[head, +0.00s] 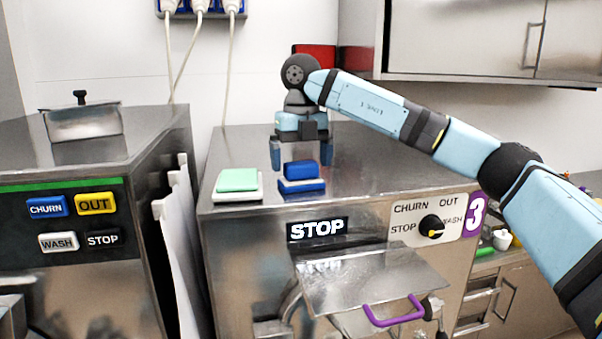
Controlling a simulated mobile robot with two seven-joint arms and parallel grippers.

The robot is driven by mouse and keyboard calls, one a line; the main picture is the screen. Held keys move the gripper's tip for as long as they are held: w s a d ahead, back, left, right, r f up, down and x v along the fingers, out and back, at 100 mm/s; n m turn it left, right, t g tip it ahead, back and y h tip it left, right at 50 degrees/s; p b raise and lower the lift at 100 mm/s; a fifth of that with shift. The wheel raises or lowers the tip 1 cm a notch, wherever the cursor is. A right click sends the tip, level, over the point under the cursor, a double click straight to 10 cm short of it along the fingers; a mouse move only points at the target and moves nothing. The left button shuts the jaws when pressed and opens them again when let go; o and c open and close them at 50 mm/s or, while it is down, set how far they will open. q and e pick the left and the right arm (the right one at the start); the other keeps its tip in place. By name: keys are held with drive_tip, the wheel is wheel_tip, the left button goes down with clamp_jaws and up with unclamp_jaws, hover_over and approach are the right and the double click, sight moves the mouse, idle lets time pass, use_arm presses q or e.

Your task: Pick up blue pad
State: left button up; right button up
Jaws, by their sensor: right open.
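My right gripper (301,162) points straight down over the blue pad. Its two fingers are apart, one on the left and one on the right of the pad. I cannot tell whether either finger touches it. My left gripper is not in view.
A green pad (238,180) on a white base lies to the left on the same steel top (375,165). A red box (314,57) stands behind my right gripper. A wall cabinet (460,38) hangs at upper right. A lidded steel pan (82,122) sits on the left freezer.

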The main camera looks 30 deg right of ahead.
wheel_tip(320, 180, down, 2)
drive_tip(key=shift+d+f, duration=0.1)
drive_tip(key=shift+c, duration=0.2)
drive_tip(key=c, duration=0.9)
